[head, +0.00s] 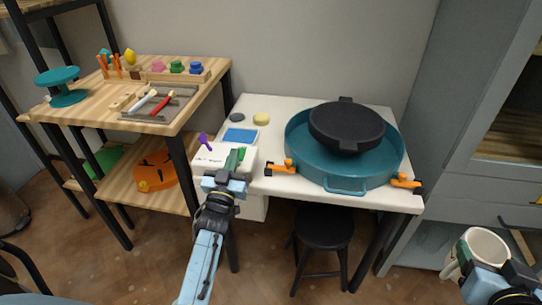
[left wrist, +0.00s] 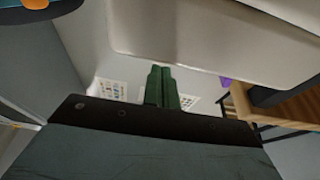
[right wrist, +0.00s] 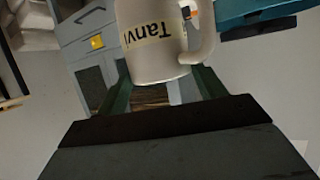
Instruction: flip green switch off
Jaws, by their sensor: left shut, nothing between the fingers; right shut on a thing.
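A white switch box (head: 211,158) stands at the left front of the white table, with a purple switch lever (head: 205,139) sticking up from it. My left gripper (head: 235,158) is at the right part of this box. Its green fingers are shut together with nothing between them, as the left wrist view (left wrist: 161,88) also shows. I cannot make out the green switch apart from the green fingers, which may hide it. A bit of purple (left wrist: 225,82) shows right of them. My right gripper (right wrist: 160,90) is shut on a cream mug (right wrist: 150,40) labelled "Tanvi", held at the lower right of the head view (head: 484,248).
The white table (head: 275,112) also bears a teal basin (head: 303,158) with a black wheel (head: 347,124) on it, orange clamps, a blue pad (head: 239,136) and two small discs. A wooden shelf (head: 110,112) stands left, a black stool (head: 325,226) below, a grey cabinet right.

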